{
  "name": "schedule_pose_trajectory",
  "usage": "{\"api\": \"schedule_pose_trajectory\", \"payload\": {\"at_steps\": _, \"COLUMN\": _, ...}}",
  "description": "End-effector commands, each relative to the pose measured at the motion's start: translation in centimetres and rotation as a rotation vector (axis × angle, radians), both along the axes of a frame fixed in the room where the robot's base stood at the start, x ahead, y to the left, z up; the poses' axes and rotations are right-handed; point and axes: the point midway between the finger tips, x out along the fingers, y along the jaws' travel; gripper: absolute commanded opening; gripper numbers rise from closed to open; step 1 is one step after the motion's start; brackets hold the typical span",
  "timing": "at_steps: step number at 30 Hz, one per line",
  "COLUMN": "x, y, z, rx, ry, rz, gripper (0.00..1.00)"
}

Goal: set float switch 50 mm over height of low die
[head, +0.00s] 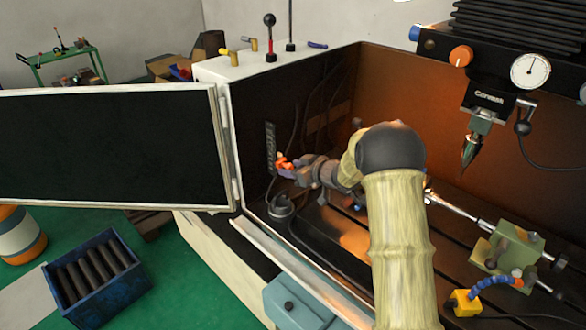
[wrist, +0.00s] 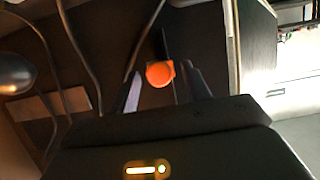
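An orange knob-like part (head: 281,159), which looks like the float switch, sits beside a dark upright slotted strip (head: 270,146) on the left inner wall of the machine enclosure. My gripper (head: 286,167) is at this orange part, its blue fingertips close to it. In the wrist view the orange part (wrist: 160,74) shows as a round end between the two fingers of my gripper (wrist: 162,72). The fingers stand apart with a visible gap on each side of it. I cannot make out a low die; my arm hides part of the enclosure floor.
A grey round fitting (head: 282,206) stands below on the enclosure floor, with cables along the wall. A pointed spindle tool (head: 470,152) hangs at the right. A green clamp block (head: 508,246) and blue hose (head: 490,284) are at lower right. The enclosure door (head: 110,148) is swung open left.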

Motion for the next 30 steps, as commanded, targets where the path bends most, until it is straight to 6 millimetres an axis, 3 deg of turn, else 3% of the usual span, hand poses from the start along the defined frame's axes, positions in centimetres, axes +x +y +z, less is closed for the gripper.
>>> {"api": "schedule_pose_trajectory", "payload": {"at_steps": 8, "x": -0.1, "y": -0.2, "z": 0.1, "rx": 0.000, "ry": 0.000, "rz": -0.001, "gripper": 0.48}}
{"api": "schedule_pose_trajectory", "payload": {"at_steps": 13, "x": -1.0, "y": -1.3, "z": 0.6, "rx": -0.001, "ry": 0.000, "rz": -0.004, "gripper": 0.48}}
{"api": "schedule_pose_trajectory", "payload": {"at_steps": 30, "x": -8.2, "y": -8.5, "z": 4.9, "rx": -0.001, "ry": -0.001, "rz": -0.004, "gripper": 0.48}}
